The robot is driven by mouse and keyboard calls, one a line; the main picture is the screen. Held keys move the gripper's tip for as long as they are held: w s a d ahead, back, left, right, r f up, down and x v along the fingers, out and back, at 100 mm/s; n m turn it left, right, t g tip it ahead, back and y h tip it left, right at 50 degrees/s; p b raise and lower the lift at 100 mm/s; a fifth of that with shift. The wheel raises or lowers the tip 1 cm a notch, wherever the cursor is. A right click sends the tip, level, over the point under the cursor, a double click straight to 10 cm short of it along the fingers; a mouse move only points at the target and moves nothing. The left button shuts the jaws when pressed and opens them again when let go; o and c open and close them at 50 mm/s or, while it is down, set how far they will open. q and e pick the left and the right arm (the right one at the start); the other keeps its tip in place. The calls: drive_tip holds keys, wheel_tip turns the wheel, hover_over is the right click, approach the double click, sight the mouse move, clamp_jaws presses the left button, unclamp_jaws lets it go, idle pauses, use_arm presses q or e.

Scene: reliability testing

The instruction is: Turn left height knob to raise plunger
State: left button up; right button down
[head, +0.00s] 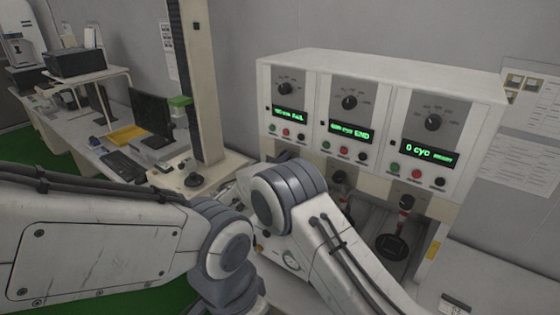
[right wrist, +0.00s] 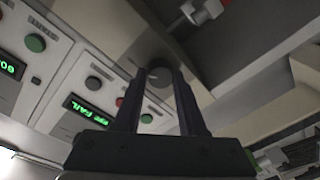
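The white test machine (head: 385,75) has three panels side by side. Its left panel display (head: 288,114) reads FAIL in green, and the same display shows in the right wrist view (right wrist: 88,110). In the right wrist view a dark round knob (right wrist: 159,73) sits below the left panel, between the tips of my right gripper (right wrist: 160,84). The two fingers are parted, one on each side of the knob; I cannot tell whether they press on it. In the head view my right arm hides most of this spot. My left gripper is out of view. The left plunger is not clearly visible.
The middle (head: 340,177) and right (head: 406,203) lower knobs stand close to my right arm. A pillar (head: 207,80) rises left of the machine. A desk with a monitor (head: 151,113) and keyboard (head: 124,166) stands farther left. My left arm spans the lower left.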

drive_tip(key=shift+w+n+g+h+b, duration=0.1)
drive_tip(key=shift+n+g+h+b, duration=0.25)
drive_tip(key=shift+n+b, duration=3.4)
drive_tip(key=shift+n+g+h+p, duration=0.15)
drive_tip(key=shift+n+g, duration=0.3)
drive_tip(key=shift+n, duration=7)
